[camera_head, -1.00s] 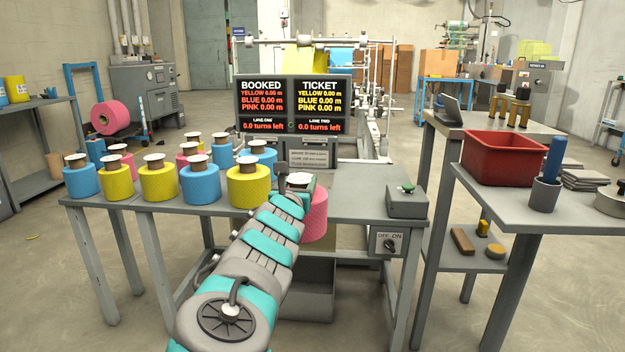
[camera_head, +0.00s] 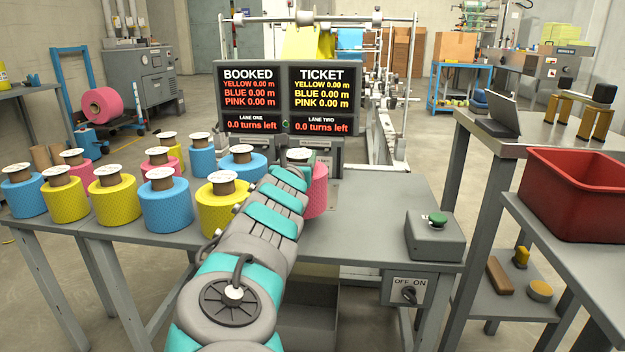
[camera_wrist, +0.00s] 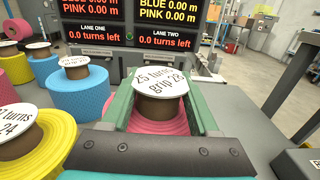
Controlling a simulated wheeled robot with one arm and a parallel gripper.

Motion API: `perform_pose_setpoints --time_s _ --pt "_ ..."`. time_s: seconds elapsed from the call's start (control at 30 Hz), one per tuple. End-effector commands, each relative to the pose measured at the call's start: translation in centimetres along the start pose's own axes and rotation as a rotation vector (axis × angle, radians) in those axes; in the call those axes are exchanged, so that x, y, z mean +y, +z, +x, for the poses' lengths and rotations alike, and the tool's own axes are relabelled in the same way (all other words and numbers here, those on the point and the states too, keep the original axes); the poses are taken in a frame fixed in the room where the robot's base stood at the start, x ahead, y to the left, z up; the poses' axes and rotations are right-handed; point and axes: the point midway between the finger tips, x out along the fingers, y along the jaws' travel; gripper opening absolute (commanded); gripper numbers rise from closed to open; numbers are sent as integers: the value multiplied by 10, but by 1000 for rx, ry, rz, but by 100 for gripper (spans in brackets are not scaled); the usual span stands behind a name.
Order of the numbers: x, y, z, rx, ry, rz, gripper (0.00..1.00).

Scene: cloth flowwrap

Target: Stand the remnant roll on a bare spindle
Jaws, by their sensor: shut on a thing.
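My gripper (camera_wrist: 163,82) is shut on the core of a pink roll (camera_wrist: 160,124), with one green finger on each side. The roll's white top label reads "25 turns grip 28". In the head view the pink roll (camera_head: 318,190) shows upright past the end of my arm, near the back of the grey table (camera_head: 385,215). My arm hides much of it, and I cannot tell whether it touches the table. Several yellow, blue and pink rolls stand upright on the table's left part. I cannot make out a bare spindle.
A display board (camera_head: 290,100) stands behind the table, reading 0.0 turns left for both lanes. A grey box with a green button (camera_head: 437,220) sits at the table's right. A red bin (camera_head: 580,195) stands on a side bench.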

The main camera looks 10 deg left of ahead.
Motion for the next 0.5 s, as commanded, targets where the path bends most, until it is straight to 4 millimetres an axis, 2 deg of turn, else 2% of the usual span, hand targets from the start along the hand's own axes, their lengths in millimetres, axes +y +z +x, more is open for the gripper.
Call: perform_pose_setpoints --time_s 0.5 --pt "-2 -8 78 2 -1 3 0"
